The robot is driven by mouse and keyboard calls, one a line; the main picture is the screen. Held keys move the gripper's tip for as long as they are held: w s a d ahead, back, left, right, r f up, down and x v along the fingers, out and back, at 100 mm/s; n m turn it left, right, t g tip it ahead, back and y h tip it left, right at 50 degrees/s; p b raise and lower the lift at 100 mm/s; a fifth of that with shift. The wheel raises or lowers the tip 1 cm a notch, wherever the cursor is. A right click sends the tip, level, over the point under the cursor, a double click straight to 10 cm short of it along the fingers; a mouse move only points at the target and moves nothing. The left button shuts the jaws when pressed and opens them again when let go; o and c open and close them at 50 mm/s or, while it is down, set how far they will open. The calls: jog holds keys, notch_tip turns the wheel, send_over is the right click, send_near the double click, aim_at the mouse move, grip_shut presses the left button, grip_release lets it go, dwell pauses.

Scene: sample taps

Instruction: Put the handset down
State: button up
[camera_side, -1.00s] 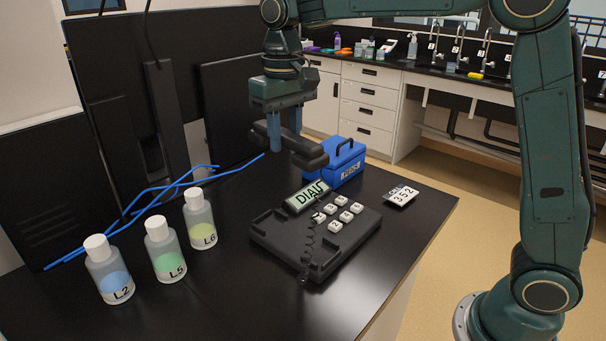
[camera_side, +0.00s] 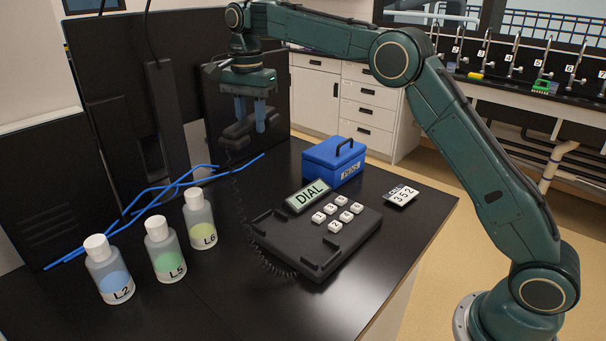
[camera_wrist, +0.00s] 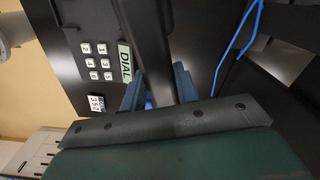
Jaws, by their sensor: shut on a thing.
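The black handset (camera_side: 240,128) is in my gripper (camera_side: 250,115), which is shut on it and holds it in the air above the back left of the table. In the wrist view the handset (camera_wrist: 152,45) runs between the blue fingers (camera_wrist: 160,88). The black phone base (camera_side: 310,245) with white keys and a DIAL plate (camera_side: 308,196) lies on the table, to the right of and below the handset. Its cradle is empty. A coiled cord (camera_side: 242,205) runs from the handset down to the base.
Bottles L2 (camera_side: 112,275), L5 (camera_side: 165,255) and L6 (camera_side: 201,225) stand at the left. Blue cables (camera_side: 165,190) lie behind them. A blue box (camera_side: 335,162) and a 352 card (camera_side: 401,197) are behind and right of the base. Dark panels (camera_side: 120,100) stand at the back.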

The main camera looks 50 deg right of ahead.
jog(key=shift+w+d+f+m, duration=0.25)
jog(key=shift+w+m, duration=0.15)
jog(key=shift+m, duration=0.15)
jog(key=shift+w+d+f+m, duration=0.2)
jog(key=shift+w+m, duration=0.25)
jog(key=shift+m, duration=0.15)
jog(key=shift+w+d+f+m, duration=0.25)
jog(key=shift+w+m, duration=0.15)
jog(key=shift+m, duration=0.15)
send_over(257, 206)
notch_tip(257, 206, down, 16)
jog(key=shift+r, duration=0.2)
jog(key=shift+f, duration=2.15)
jog(key=shift+f, duration=0.15)
jog(key=o, duration=1.1)
jog(key=shift+c, duration=0.2)
